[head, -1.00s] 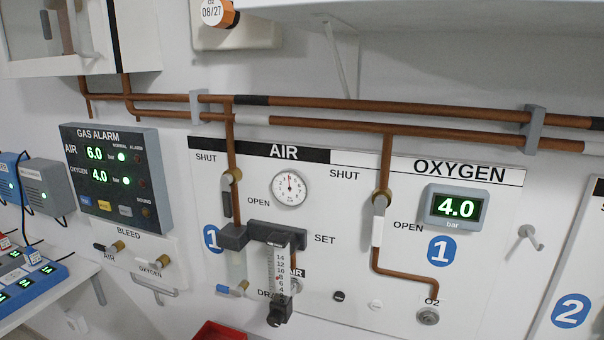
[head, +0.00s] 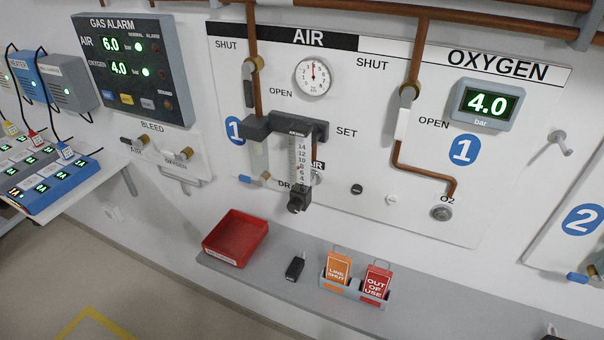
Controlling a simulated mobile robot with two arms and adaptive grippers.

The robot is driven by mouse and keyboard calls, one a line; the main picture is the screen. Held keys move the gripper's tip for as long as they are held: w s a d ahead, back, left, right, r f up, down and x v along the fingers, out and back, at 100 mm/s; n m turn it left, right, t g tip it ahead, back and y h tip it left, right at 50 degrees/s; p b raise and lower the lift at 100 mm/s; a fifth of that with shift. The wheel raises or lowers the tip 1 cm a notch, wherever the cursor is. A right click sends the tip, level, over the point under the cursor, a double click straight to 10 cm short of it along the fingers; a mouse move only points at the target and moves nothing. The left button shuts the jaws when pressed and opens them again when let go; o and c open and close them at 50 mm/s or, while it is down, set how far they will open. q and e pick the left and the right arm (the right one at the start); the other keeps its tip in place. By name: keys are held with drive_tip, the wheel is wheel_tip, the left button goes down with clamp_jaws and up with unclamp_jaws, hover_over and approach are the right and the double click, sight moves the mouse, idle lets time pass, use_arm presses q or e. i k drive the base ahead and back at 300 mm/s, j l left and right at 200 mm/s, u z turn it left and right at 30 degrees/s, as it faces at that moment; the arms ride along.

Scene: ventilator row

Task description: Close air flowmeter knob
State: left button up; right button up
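The air flowmeter (head: 300,160) is a clear upright tube with a number scale, mounted on the AIR half of the white wall panel. Its dark knob (head: 299,201) is at the bottom of the tube. A grey block (head: 256,127) joins it to a clear bowl (head: 259,158) on its left, with a blue-tipped drain lever (head: 250,179) below. The float position is too small to tell for sure. Neither of my grippers shows in the head view.
A grey shelf (head: 430,308) runs below the panel. It holds a red tray (head: 236,238), a small black object (head: 295,267) and orange (head: 337,272) and red (head: 374,283) tags in a holder. The oxygen display (head: 487,104) reads 4.0. The space before the flowmeter looks clear.

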sight(296, 205)
drive_tip(key=j+z, duration=0.1)
drive_tip(key=z, duration=0.95)
drive_tip(key=j+z, duration=0.65)
drive_tip(key=j, duration=0.3)
drive_tip(key=k+j+z, duration=0.15)
drive_tip(key=j+z, duration=0.2)
drive_tip(key=k+j+z, duration=0.3)
drive_tip(key=j, duration=0.2)
drive_tip(key=i, duration=0.1)
